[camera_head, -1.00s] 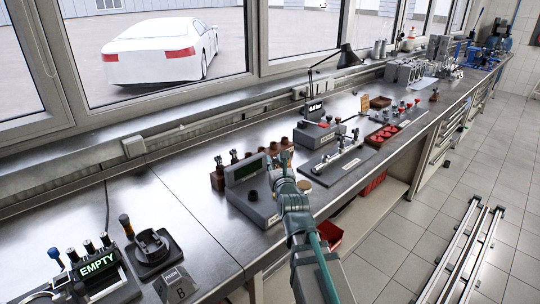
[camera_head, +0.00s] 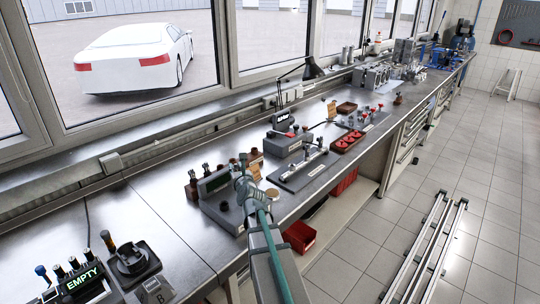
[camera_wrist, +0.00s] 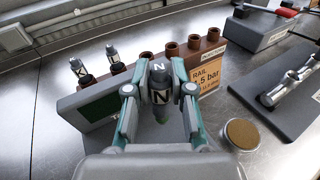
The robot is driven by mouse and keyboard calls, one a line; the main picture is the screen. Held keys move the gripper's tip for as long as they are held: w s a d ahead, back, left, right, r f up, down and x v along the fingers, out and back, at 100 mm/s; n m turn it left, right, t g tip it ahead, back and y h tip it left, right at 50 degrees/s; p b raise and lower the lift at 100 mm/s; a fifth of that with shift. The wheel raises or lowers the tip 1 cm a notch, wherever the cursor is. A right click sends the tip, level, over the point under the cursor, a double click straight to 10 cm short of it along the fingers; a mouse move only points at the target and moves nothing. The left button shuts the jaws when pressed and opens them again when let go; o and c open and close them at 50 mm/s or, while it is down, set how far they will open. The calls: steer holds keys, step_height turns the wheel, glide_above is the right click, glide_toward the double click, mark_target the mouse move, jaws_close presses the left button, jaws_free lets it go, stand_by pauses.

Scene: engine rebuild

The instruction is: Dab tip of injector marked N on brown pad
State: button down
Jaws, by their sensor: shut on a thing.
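My gripper (camera_wrist: 160,72) is shut on a dark, grey-bodied injector marked N (camera_wrist: 159,97), seen between the fingers in the wrist view. In the head view my gripper (camera_head: 243,178) is over the bench beside a grey unit, and the injector cannot be made out there. The injector's tip is hidden in the wrist view. The round brown pad (camera_wrist: 242,134) lies right of the gripper in the wrist view. It also shows in the head view (camera_head: 272,194), right of the gripper. The gripper and pad look apart.
A brown rack with sockets (camera_wrist: 213,44) stands behind the gripper, holding other injectors (camera_wrist: 79,68) at left. A tan card reading RAIL (camera_wrist: 208,76) stands near it. The grey unit (camera_head: 222,207) is close by. A dark fixture plate (camera_head: 297,172) lies to the right.

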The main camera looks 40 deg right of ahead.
steer(key=s+d+f+y+p, duration=0.1)
steer(key=d+p, duration=0.1)
steer(key=d, duration=0.6)
steer(key=s+d+f+p, duration=0.1)
steer(key=s+d+p, duration=0.15)
steer(key=d, duration=0.55)
steer(key=shift+w+a+f+n+g+y+b, duration=0.3)
steer(key=shift+f+y+b, duration=0.25)
steer(key=shift+f+b, duration=0.4)
steer(key=shift+w+a+f+n+g+y+b, duration=0.1)
steer(key=shift+a+f+n+g+y+b, duration=0.1)
steer(key=shift+f+n+y+b, duration=0.7)
steer(key=shift+w+a+f+m+g+y+b, duration=0.2)
steer(key=shift+f+b, duration=0.35)
steer(key=shift+f, duration=0.75)
steer(key=shift+f+b, duration=0.3)
steer(key=shift+f, duration=0.2)
step_height(320, 180, up, 7)
steer(key=p, duration=0.6)
